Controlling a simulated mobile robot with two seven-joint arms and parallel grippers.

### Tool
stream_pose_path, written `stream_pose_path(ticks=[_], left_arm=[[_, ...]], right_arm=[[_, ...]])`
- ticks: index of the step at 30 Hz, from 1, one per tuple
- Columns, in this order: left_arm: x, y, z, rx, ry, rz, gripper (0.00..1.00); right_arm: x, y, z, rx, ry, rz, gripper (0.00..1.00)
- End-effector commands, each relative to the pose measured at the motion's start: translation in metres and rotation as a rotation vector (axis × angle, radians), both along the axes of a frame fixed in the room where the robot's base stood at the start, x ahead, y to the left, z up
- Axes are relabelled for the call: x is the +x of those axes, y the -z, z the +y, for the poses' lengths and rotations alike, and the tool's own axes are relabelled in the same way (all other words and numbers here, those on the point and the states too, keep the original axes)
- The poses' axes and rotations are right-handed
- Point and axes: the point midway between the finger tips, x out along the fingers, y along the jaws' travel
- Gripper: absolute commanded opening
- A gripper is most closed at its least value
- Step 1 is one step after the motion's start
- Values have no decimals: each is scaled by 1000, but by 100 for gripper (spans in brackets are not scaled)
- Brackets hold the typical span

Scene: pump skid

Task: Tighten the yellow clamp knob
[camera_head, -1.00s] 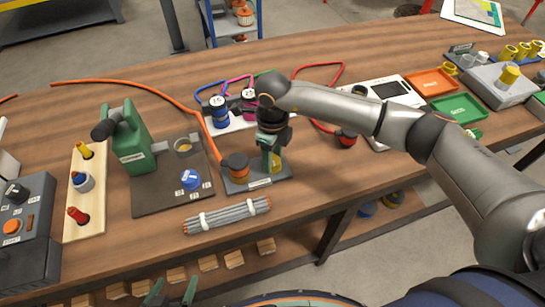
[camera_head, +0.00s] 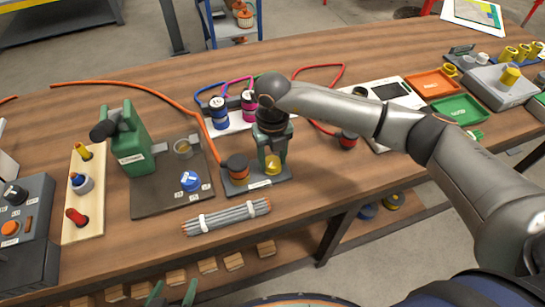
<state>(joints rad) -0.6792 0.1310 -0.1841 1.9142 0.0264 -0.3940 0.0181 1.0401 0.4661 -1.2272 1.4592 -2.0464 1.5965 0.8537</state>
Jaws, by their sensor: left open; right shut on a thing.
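The yellow clamp knob (camera_head: 273,167) sits on a dark grey base plate (camera_head: 238,188) near the front edge of the workbench, right of an orange-and-black cap (camera_head: 237,168). My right gripper (camera_head: 272,157) comes down from above, pointing downward, and its green fingers are shut on the knob. The fingers hide the knob's upper part and sides. My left gripper (camera_head: 173,293) is at the bottom edge of the view, open and empty, well away from the knob. Only its green fingertips show.
A bundle of grey rods (camera_head: 227,216) lies just in front of the base plate. A green pump (camera_head: 133,142) stands to the left beside a blue knob (camera_head: 190,181). Blue and magenta connectors (camera_head: 220,113) are behind my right gripper. An orange hose (camera_head: 140,92) crosses the bench.

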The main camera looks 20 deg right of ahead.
Motion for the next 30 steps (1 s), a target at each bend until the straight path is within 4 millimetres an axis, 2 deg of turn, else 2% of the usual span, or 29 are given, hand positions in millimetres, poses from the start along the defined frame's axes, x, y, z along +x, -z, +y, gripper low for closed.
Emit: stream_pose_path(ticks=[17, 18, 25, 30], left_arm=[[0, 0, 0, 0, 0, 0, 93], [0, 0, 0, 0, 0, 0, 93], [0, 0, 0, 0, 0, 0, 93], [0, 0, 0, 0, 0, 0, 93]], right_arm=[[1, -1, 0, 0, 35, -2, 0], [1, -1, 0, 0, 35, -2, 54], [1, -1, 0, 0, 34, -1, 80], [0, 0, 0, 0, 33, -1, 82]])
